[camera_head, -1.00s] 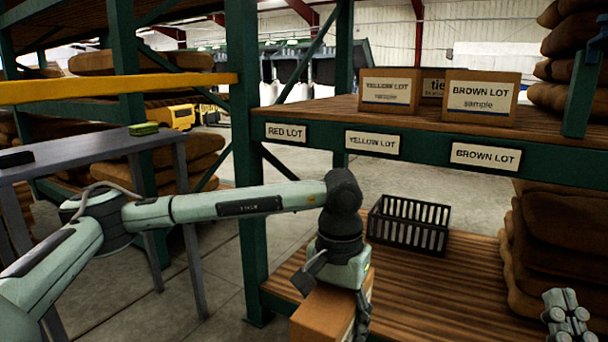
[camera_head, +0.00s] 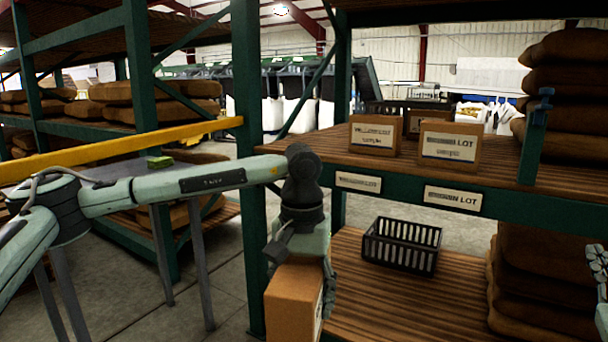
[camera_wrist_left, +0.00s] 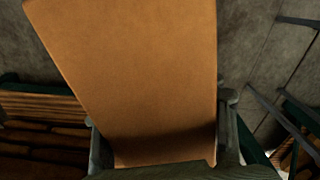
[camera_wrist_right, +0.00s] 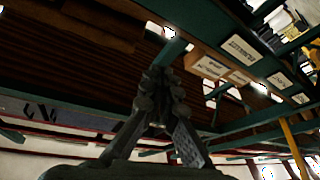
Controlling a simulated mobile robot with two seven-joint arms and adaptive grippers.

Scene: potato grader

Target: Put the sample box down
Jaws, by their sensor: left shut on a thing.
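The sample box (camera_head: 292,297) is a brown cardboard box in my left gripper (camera_head: 302,265), held at the left end of the rack in the head view. In the left wrist view its plain brown face (camera_wrist_left: 140,70) fills the middle, between the fingers. No label on it shows. My left gripper is shut on it. My right gripper (camera_head: 598,265) is at the right edge of the head view, partly cut off. In the right wrist view its fingertips (camera_wrist_right: 162,85) come together, with nothing between them.
The upper shelf (camera_head: 290,145) carries labelled lot boxes (camera_head: 376,135) (camera_head: 449,144) and has bare boards to their left. A black crate (camera_head: 402,247) stands on the lower deck (camera_head: 370,305). Brown sacks (camera_head: 540,285) are stacked at right. A green post (camera_head: 247,180) stands beside my left arm.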

